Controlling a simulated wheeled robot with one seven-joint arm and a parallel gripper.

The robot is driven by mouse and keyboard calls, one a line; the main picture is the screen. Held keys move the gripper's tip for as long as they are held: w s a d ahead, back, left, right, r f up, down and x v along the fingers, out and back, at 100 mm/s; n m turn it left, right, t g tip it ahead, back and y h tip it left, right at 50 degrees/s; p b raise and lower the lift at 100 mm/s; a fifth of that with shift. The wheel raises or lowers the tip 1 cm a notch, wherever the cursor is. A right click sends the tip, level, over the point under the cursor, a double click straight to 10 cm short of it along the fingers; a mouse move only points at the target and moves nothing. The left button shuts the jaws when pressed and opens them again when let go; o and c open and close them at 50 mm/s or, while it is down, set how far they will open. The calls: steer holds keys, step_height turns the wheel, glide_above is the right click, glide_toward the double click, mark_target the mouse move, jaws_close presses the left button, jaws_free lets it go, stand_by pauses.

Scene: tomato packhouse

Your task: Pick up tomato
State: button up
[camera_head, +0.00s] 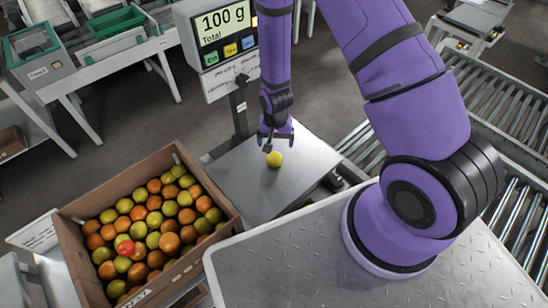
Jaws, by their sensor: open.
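A single yellow-green tomato (274,159) rests on the flat metal plate of the weighing scale (240,188). My gripper (274,143) is open and points down just above and slightly behind this tomato, with no tomato between its fingers that I can make out. The exact gap between the fingers and the tomato is too small to tell. A cardboard box (226,207) at the lower left is full of orange, red and yellow-green tomatoes.
The scale display (223,24) reads 100 g and stands on a post behind the plate. Roller conveyors (497,100) run along the right. A bench with a green crate (116,22) stands at the back left. Grey floor lies between.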

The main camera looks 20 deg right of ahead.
mark_target(275, 156)
steer(key=shift+a+f, duration=0.2)
steer(key=shift+f, duration=5.3)
steer(key=shift+c, duration=0.4)
steer(key=c, duration=0.7)
